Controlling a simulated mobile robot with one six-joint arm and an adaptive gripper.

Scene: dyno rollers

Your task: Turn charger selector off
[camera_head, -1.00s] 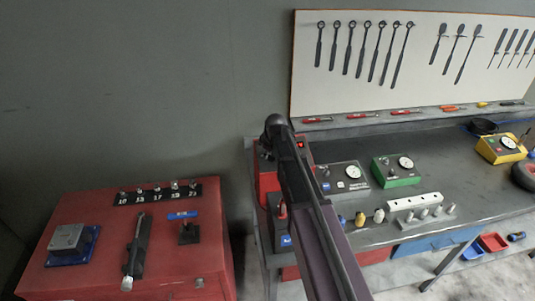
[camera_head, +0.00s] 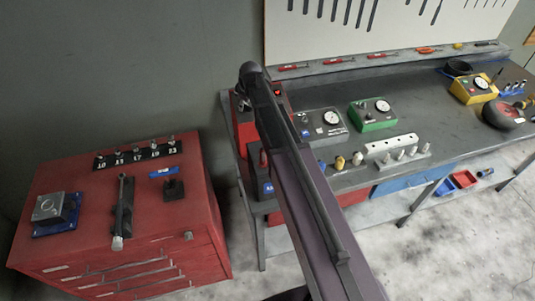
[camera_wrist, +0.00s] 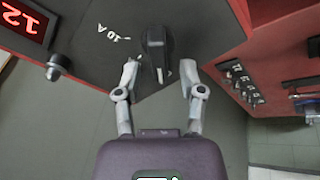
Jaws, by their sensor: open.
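The charger shows in the wrist view as a dark panel (camera_wrist: 95,50) with a lit red display (camera_wrist: 27,20) and white "10 A" lettering. Its black selector knob (camera_wrist: 155,42) sticks out at the top middle. My gripper (camera_wrist: 160,72) is open, with its two fingertips apart just below the knob in the picture, one to each side. I cannot tell whether either touches it. In the head view the charger (camera_head: 243,122) is a red box at the bench's left end, largely hidden by my arm. The gripper is hidden there.
A red tool cabinet (camera_head: 60,190) stands left of the bench (camera_head: 430,115). In the wrist view its red side and sockets (camera_wrist: 242,80) lie to the right. Grey (camera_head: 320,122), green (camera_head: 373,114) and yellow (camera_head: 473,88) gauge boxes stand on the bench.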

